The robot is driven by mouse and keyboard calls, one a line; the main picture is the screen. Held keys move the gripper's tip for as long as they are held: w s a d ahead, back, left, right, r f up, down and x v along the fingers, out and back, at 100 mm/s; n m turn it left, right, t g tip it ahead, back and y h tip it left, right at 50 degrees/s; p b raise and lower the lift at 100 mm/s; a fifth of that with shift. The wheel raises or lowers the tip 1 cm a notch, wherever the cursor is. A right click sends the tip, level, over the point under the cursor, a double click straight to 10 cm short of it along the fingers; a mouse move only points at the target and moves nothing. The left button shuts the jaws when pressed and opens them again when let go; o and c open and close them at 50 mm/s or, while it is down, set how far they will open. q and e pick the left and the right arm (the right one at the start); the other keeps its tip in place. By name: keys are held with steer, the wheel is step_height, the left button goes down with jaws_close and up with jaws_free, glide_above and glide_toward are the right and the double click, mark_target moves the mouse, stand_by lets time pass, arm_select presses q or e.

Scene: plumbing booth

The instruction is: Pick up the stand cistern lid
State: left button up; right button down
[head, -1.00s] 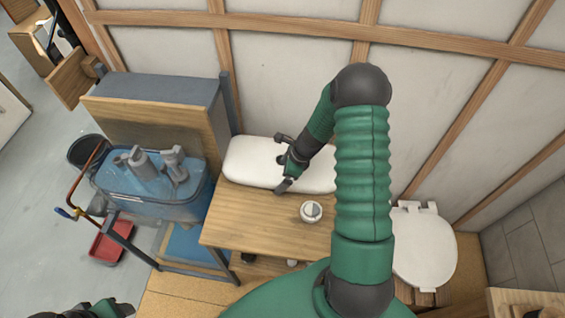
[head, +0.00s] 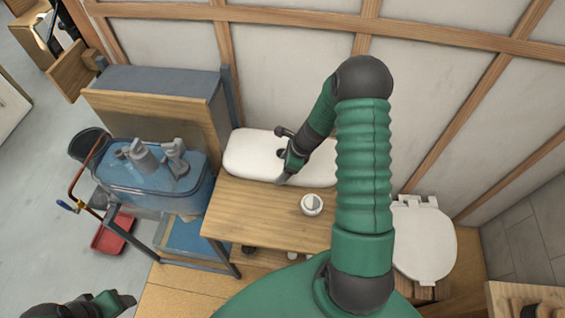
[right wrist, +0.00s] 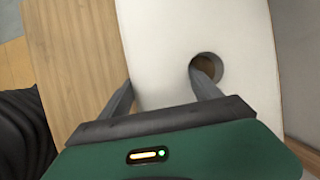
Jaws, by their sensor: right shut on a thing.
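The white cistern lid (head: 245,152), a long rounded slab, lies along the back of the wooden stand top, by the wall. My right gripper (head: 281,169) is shut on it across its front edge. In the right wrist view the lid (right wrist: 165,40) has a round hole; one finger of the gripper (right wrist: 164,80) goes into the hole and the other is against the lid's long edge. The lid's right end is partly hidden behind my right arm. My left gripper (head: 122,300) is at the bottom left corner, away from the lid; its jaws are unclear.
A small white round part (head: 312,204) sits on the stand top (head: 250,215) in front of the lid. A blue translucent tank (head: 160,190) with grey fittings stands left. A white toilet seat (head: 425,242) is at right. The panelled wall is close behind the lid.

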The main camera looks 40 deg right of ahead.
arm_select(q)
steer(key=shift+d+f, duration=0.1)
steer(key=shift+f, duration=0.05)
arm_select(e)
steer(key=shift+d, duration=0.2)
steer(key=shift+r, duration=0.2)
steer(key=r, duration=0.3)
steer(key=r+p, duration=0.1)
steer(key=shift+w+d+r, duration=0.2)
steer(key=shift+d+r, duration=0.05)
steer(key=shift+r, duration=0.05)
step_height(320, 180, up, 6)
steer(key=r, duration=0.1)
arm_select(q)
steer(key=s+b+x, duration=0.2)
steer(key=b+x, duration=0.9)
steer(key=b, duration=0.2)
steer(key=shift+d+f, duration=0.15)
steer(key=shift+f, duration=0.4)
arm_select(e)
steer(key=s+a, duration=1.2)
steer(key=a, duration=0.4)
steer(key=shift+s+f, duration=0.25)
steer(key=shift+f, duration=0.15)
arm_select(q)
steer(key=shift+s, duration=0.1)
